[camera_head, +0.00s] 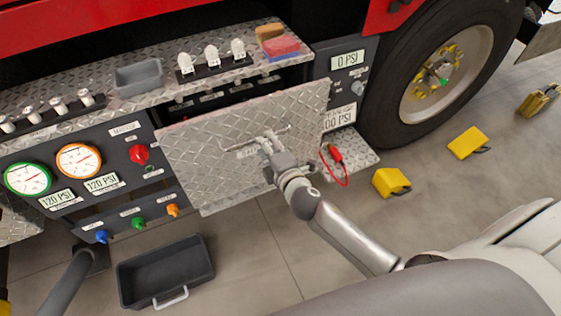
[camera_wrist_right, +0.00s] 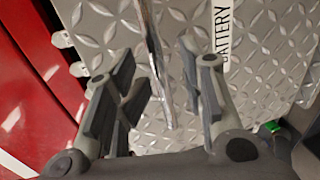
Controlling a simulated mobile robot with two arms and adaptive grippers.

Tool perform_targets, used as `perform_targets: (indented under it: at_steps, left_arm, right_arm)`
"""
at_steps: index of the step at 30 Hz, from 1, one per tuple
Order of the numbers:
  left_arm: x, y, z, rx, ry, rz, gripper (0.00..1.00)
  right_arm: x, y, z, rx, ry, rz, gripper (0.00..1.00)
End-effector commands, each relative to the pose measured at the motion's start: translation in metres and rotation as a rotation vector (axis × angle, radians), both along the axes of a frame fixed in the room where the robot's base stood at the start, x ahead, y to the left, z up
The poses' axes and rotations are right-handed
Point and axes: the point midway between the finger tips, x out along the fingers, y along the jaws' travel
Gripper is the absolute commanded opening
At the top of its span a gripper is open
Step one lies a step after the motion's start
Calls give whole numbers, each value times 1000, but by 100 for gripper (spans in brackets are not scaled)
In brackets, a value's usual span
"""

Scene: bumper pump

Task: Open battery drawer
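The battery drawer front (camera_head: 205,150) is a diamond-plate metal panel in the middle of the head view, set at an angle to the dark truck panels beside it. Dark space shows above its top edge. Its label reads "BATTERY" in the wrist view (camera_wrist_right: 222,35). A metal bar handle (camera_head: 282,129) crosses the drawer front. My right gripper (camera_head: 268,143) is at the handle. In the right wrist view its fingers (camera_wrist_right: 152,75) stand apart, with the handle bar (camera_wrist_right: 155,50) between them and gaps visible on both sides.
A black bin (camera_head: 165,272) lies on the floor below the drawer. Yellow wheel chocks (camera_head: 391,182) and a large tyre (camera_head: 435,75) are to the right. A red cable (camera_head: 335,155) hangs beside the drawer. Gauges and knobs are at left. Small items stand on the ledge above.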

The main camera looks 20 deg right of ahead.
Motion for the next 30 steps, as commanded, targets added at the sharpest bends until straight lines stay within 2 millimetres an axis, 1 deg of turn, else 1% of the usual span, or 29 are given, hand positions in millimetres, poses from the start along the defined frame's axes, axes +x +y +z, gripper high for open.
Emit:
perform_targets:
  at_steps: [6, 9, 30]
  left_arm:
    - [-15, 1, 4, 3, 22, 0, 69]
    - [-17, 1, 5, 3, 26, 0, 69]
    - [-11, 1, 13, 2, 17, 0, 69]
  right_arm:
    - [-15, 0, 5, 0, -1, 0, 37]
    - [-22, 0, 6, 1, -2, 1, 37]
    - [-70, -2, 16, 2, -2, 0, 37]
